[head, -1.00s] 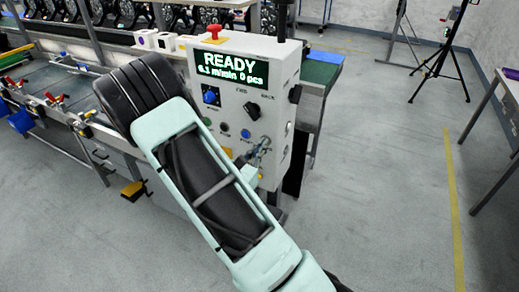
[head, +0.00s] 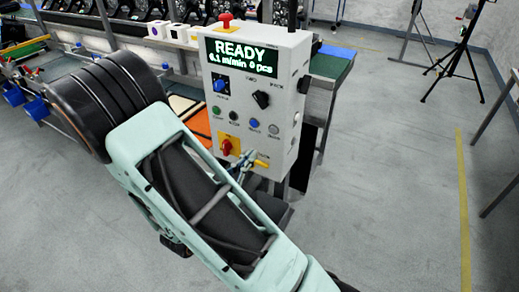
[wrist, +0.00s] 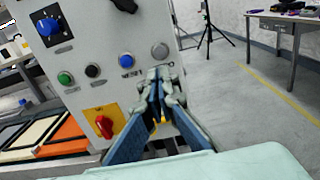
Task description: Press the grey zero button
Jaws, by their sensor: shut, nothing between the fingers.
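The grey button (head: 273,129) is the rightmost of a row of buttons on the front of a light grey control box (head: 290,85). In the wrist view the grey button (wrist: 160,50) shows just above my fingertips. A blue button (wrist: 126,60) sits to its left, then black and green ones. My gripper (wrist: 160,78) is shut and empty, with its fingers pointing at the panel below the grey button. In the head view my gripper (head: 246,160) is small and low in front of the box; I cannot tell whether it touches the panel.
A red rotary switch on a yellow plate (wrist: 104,124) lies left of my fingers. A blue knob (wrist: 48,26) is at upper left. The display (head: 241,53) reads READY. A conveyor line stands to the left, a tripod (head: 455,50) at right.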

